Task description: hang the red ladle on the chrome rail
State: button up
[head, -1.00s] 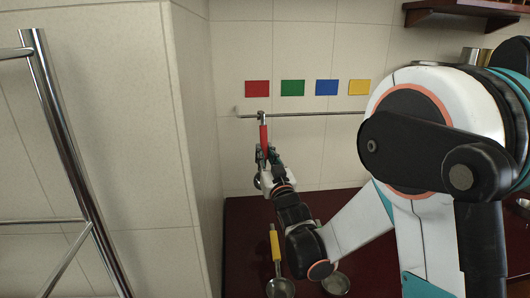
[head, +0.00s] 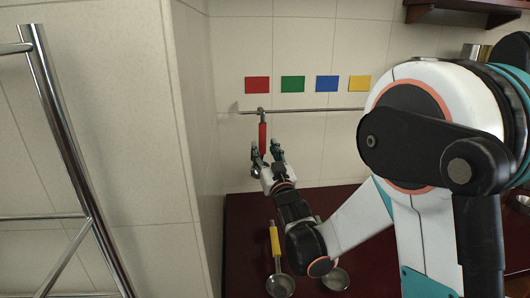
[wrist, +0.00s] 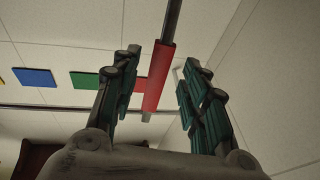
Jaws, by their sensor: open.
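The red ladle's handle (head: 262,138) stands upright against the wall in the head view, its top end at the chrome rail (head: 310,110), below the red card. The ladle seems to hang there, though the hook contact is too small to see clearly. Its lower part is mostly hidden behind my gripper. My gripper (head: 267,152) is open just in front of and below the handle. In the wrist view the red handle (wrist: 157,78) lies beyond and between the spread fingers of my gripper (wrist: 160,85), with a gap on the right. The rail also shows there (wrist: 50,108).
Red (head: 257,84), green (head: 292,83), blue (head: 327,83) and yellow (head: 360,83) cards sit above the rail. A yellow-handled ladle (head: 275,240) and another round pan or ladle (head: 336,279) are on the dark red counter (head: 245,225). A wall corner stands close on the left.

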jog(key=s+d+f+g+h, duration=0.1)
jog(key=s+d+g, duration=0.3)
jog(key=s, duration=0.8)
jog(key=s+d+f+m+g+h, duration=0.1)
jog(key=s+d+f+g, duration=0.3)
jog(key=s, duration=0.9)
jog(key=s+d+f+m+g+h, duration=0.1)
jog(key=s+d+g, duration=0.4)
jog(key=s, duration=0.8)
notch_tip(320, 180, down, 2)
jog(key=shift+s+f+h, duration=0.1)
jog(key=shift+s+h, duration=0.05)
jog(key=shift+h, duration=0.55)
